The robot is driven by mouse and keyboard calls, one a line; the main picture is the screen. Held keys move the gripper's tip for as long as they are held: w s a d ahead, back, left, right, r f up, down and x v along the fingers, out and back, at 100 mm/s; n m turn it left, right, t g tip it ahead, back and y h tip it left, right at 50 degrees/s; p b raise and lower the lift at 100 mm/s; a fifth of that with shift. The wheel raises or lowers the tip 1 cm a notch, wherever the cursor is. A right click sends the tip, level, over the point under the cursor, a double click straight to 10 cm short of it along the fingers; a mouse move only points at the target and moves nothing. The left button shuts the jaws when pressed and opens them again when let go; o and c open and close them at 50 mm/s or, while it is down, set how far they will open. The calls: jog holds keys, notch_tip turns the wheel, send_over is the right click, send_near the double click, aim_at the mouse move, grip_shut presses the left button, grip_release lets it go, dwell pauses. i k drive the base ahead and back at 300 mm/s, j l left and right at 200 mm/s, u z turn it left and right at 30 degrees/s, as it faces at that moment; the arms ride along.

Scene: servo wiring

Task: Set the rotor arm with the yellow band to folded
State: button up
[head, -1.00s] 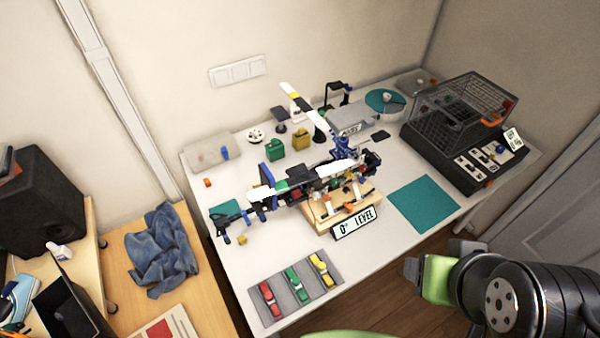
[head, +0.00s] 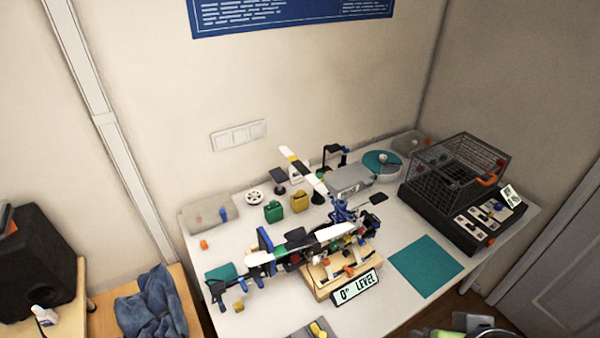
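The drone-like device (head: 290,263) stands on a wooden block (head: 317,282) on the white table, behind a sign reading "0° LEVEL" (head: 357,287). One long white rotor arm (head: 318,185) has a yellow band (head: 292,158) near its far end. It extends from the device's blue hub area up and left toward the back of the table. Other white arms (head: 330,232) reach left and show no yellow band. Joint details are too small to tell. Only a green and black piece of my own arm shows at the bottom right edge; my gripper's fingers are not visible.
A wire cage on a black base (head: 455,180) stands at the right. A teal mat (head: 426,267) lies clear in front of it. A dark speaker (head: 40,255) is at the far left.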

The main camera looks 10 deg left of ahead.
aim_at(316, 184)
jog(key=i+l+u, duration=0.25)
jog(key=u, duration=0.2)
jog(key=i+l+u, duration=0.25)
jog(key=u, duration=0.2)
jog(key=i+l+u, duration=0.15)
jog(key=l+u, duration=0.3)
